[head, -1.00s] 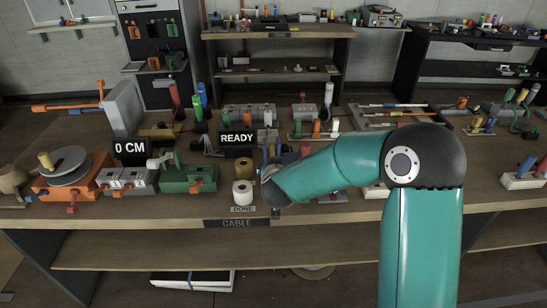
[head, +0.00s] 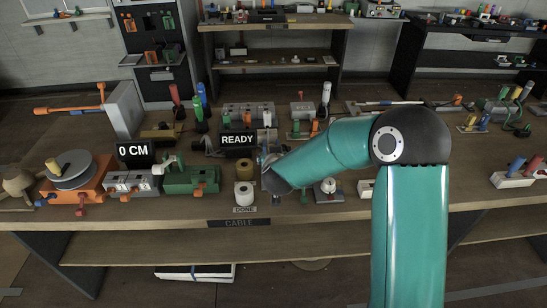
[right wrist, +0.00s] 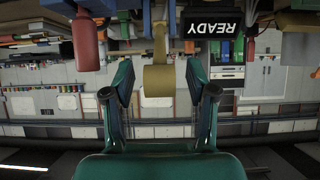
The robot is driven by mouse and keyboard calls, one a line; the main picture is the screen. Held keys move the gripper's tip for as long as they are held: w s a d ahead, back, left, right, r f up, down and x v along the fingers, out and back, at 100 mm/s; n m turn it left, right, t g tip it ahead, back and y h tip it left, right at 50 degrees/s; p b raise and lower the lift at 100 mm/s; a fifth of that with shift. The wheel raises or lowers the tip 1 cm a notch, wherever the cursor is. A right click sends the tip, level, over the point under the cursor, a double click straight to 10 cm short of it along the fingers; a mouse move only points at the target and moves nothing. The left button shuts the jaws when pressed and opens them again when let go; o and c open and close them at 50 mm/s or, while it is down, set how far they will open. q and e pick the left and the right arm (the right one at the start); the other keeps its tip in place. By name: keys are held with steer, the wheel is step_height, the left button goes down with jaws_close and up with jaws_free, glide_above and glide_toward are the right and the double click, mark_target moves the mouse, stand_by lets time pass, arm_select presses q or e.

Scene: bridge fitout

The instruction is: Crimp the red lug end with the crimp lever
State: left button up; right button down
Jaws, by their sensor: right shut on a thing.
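My right arm reaches in to the bench just right of the READY sign (head: 237,140); its gripper is mostly hidden behind the forearm in the head view. In the right wrist view, which is upside down, the right gripper (right wrist: 159,75) has its fingers on either side of a tan-yellow lever handle (right wrist: 158,82) and is shut on it. The handle's stem runs toward the bench. A red cylinder (right wrist: 86,42) stands to its left there; I cannot tell whether it is the red lug end. My left gripper is out of view.
A green device (head: 191,180), the 0 CM display (head: 135,152) and an orange reel base (head: 80,181) stand left. A small white-topped piece (head: 328,187) stands under my forearm.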

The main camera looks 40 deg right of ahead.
steer(key=shift+w+d+r, duration=0.1)
steer(key=shift+w+r, duration=0.05)
steer(key=shift+r, duration=0.15)
steer(key=shift+c, duration=1.6)
jaws_free()
steer(key=shift+f, duration=0.15)
steer(key=v, duration=1.2)
steer(key=shift+f, duration=0.1)
